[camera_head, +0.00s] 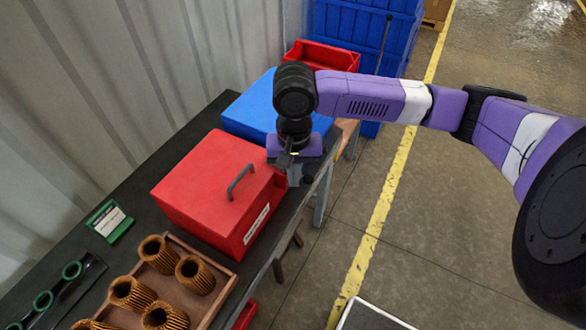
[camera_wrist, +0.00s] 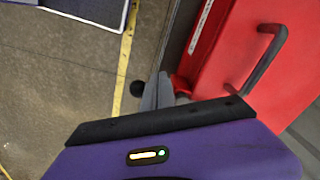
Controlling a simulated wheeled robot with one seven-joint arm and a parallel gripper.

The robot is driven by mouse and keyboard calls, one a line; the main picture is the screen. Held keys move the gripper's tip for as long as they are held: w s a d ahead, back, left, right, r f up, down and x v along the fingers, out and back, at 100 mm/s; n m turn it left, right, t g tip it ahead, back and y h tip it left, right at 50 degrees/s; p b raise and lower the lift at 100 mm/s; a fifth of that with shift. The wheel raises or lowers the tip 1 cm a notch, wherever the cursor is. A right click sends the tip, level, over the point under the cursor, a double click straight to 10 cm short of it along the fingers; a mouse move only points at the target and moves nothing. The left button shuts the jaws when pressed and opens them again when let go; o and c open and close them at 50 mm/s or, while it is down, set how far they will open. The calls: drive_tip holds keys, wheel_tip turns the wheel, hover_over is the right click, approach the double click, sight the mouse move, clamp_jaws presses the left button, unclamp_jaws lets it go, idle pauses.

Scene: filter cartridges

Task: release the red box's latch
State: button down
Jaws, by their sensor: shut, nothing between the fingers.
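The red box (camera_head: 200,185) stands shut on the dark workbench, with a grey bar handle (camera_head: 240,183) on its lid and a white label on its front. In the wrist view the red box (camera_wrist: 255,50) fills the upper right. My gripper (camera_head: 293,178) is at the box's right front corner, its fingers shut and empty. In the wrist view the shut fingers (camera_wrist: 158,92) are beside a small red part (camera_wrist: 181,84) at the box's edge.
A blue box (camera_head: 250,105) stands behind the red one, with a red bin (camera_head: 322,56) beyond. A wooden tray (camera_head: 224,287) of brown filter cartridges and a green-edged card (camera_head: 109,221) are nearer. The bench edge is close below my gripper; open floor lies right.

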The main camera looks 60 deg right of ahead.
drive_tip(key=shift+s+d, duration=0.15)
drive_tip(key=shift+d, duration=0.5)
drive_tip(key=shift+d, duration=0.75)
drive_tip(key=shift+w+d+p, duration=0.25)
drive_tip(key=shift+d+p, duration=0.15)
drive_tip(key=shift+d, duration=0.25)
